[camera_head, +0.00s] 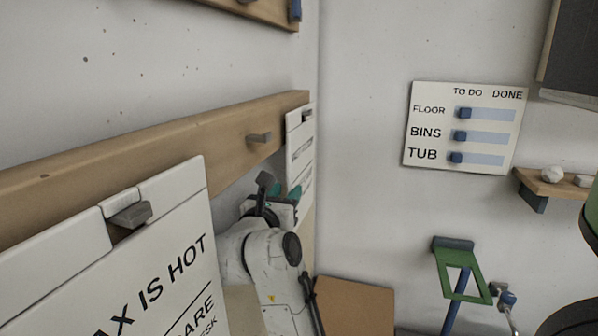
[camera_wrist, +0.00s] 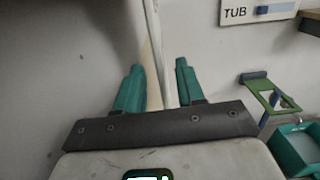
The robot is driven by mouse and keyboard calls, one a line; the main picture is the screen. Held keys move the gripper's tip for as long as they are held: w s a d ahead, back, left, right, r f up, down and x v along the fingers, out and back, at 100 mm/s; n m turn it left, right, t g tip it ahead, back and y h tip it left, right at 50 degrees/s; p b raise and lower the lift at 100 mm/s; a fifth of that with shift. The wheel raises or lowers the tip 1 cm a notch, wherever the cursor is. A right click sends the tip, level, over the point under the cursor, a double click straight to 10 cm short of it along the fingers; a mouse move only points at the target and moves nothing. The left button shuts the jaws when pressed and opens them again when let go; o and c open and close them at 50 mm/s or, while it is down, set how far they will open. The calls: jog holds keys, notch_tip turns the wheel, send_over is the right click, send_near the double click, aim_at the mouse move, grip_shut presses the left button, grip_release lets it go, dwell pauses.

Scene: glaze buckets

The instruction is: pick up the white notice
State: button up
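One white notice (camera_head: 300,150) with dark lettering hangs on the wooden rail near the wall corner, seen at a steep angle in the head view. A nearer white notice (camera_head: 165,265) reading "IS HOT" hangs from a grey peg at the left. My gripper (camera_head: 284,192) is at the lower part of the far notice. In the wrist view, the teal fingers of my gripper (camera_wrist: 160,85) are apart, with a thin white panel (camera_wrist: 156,40), seen edge-on, running between them. A gap shows on both sides of it.
A "TO DO / DONE" board (camera_head: 463,170) hangs on the far wall. A green frame on a blue post (camera_head: 462,270) stands at the lower right, below a small shelf (camera_head: 555,186).

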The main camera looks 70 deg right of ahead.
aim_at(302, 167)
jog(key=d+p, duration=0.2)
jog(key=d, duration=0.5)
jog(key=shift+w+d+r, duration=0.15)
jog(key=shift+w+d, duration=0.05)
jog(key=shift+w, duration=0.1)
grip_shut()
